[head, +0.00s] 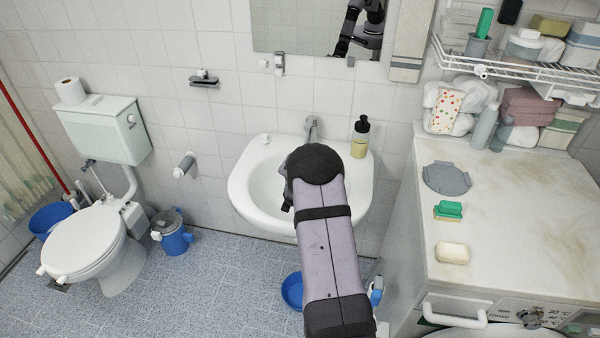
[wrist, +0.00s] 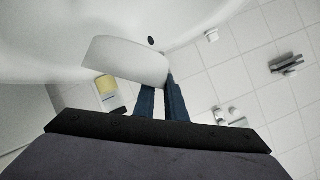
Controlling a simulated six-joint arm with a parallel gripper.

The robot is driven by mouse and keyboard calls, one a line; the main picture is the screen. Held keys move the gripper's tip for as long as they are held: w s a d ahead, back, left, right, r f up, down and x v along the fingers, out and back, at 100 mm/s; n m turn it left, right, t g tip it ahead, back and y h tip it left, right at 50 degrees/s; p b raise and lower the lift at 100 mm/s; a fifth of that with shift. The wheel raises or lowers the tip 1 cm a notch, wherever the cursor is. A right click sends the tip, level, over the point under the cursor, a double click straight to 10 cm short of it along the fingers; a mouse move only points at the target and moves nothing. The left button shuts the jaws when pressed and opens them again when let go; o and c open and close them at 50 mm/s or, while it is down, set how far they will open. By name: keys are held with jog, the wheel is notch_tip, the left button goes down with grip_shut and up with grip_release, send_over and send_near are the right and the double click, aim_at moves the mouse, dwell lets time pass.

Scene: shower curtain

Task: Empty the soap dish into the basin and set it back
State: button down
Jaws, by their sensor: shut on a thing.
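My gripper (wrist: 161,88) is shut on a plain whitish dish (wrist: 122,61), which I take to be the soap dish, held near one end between the dark blue fingers. The dish shows a smooth pale face and looks tilted. I cannot tell whether anything is in it. In the head view my arm reaches over the basin (head: 248,190). There the wrist hides most of the gripper (head: 288,197) and the dish.
A bottle with yellow liquid (head: 360,140) stands on the basin's back right rim, beside the tap (head: 312,128). A dark wall holder (head: 203,80) is left of the mirror. A pale soap bar (head: 452,252) and a green sponge (head: 448,210) lie on the washing machine (head: 510,225).

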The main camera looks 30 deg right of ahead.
jog(key=shift+s+d+r+m+t, duration=0.3)
jog(key=shift+r+m, duration=0.1)
jog(key=shift+m, duration=0.1)
jog(key=shift+s+d+r+y, duration=0.15)
jog(key=shift+s+d+y, duration=0.05)
jog(key=shift+y, duration=0.1)
jog(key=s+d+m+t, duration=0.1)
jog(key=s+d+r+m+t, duration=0.1)
jog(key=m, duration=0.1)
jog(key=shift+y+p, duration=0.3)
jog(key=shift+p, duration=0.05)
jog(key=shift+s+d+f+m+b, duration=0.1)
jog(key=shift+s+d+m+b, duration=0.15)
jog(key=shift+m+b, duration=0.1)
jog(key=s+d+m+t, duration=0.1)
jog(key=s+d+m+t+b, duration=0.1)
jog(key=m, duration=0.1)
jog(key=shift+s+d+r+y, duration=0.1)
jog(key=shift+r+y, duration=0.2)
jog(key=s+d+f+m+t+h+b, duration=0.1)
jog(key=s+d+f+m+t+b, duration=0.1)
jog(key=s+d+m+b, duration=0.3)
jog(key=shift+f+m+t+h+b, duration=0.35)
jog(key=shift+m+t+b, duration=0.35)
jog(key=shift+m+b, duration=0.8)
jog(key=shift+s+d+m, duration=0.1)
jog(key=shift+m, duration=0.15)
